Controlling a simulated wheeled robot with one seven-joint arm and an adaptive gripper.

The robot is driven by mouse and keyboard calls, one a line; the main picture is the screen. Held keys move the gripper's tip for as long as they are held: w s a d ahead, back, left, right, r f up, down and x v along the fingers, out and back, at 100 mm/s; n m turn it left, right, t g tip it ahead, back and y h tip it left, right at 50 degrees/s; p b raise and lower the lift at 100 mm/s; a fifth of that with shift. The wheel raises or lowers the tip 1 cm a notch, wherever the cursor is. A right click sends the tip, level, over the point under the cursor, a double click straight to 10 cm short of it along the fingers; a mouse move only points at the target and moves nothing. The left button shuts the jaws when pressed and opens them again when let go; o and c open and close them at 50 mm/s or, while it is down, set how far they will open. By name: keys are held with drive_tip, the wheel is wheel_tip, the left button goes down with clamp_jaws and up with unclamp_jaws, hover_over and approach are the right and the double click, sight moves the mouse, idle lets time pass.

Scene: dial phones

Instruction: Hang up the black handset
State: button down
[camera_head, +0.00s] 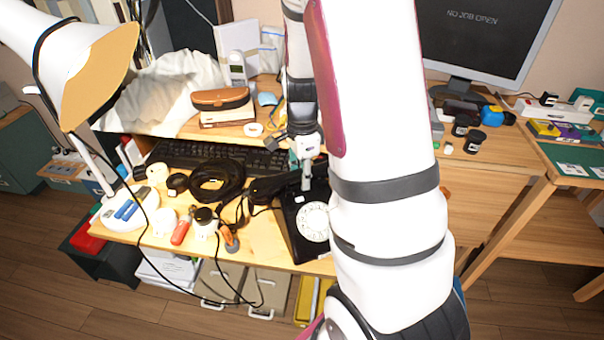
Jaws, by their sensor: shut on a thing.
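The black dial phone (292,222) with its white dial (313,222) stands near the front edge of the wooden desk. My arm hides its right side. The black handset (268,187) lies at a slant at the back of the phone, its left end reaching past the phone's body. My gripper (306,182) points down over the handset and is shut on it. The handset's right end is partly hidden behind my gripper and arm. I cannot tell whether the handset touches the cradle.
A black keyboard (203,157) lies behind the phone. A coiled black cable (217,181), an orange-handled tool (230,240) and a red-handled thing (181,231) lie left of it. A white desk lamp (75,50) stands at left, a monitor (487,35) at back right.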

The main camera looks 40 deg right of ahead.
drive_tip(key=shift+f, duration=0.3)
drive_tip(key=c, duration=1.2)
unclamp_jaws()
drive_tip(key=shift+r, duration=0.1)
wheel_tip(320, 180, up, 12)
drive_tip(key=shift+f, duration=0.1)
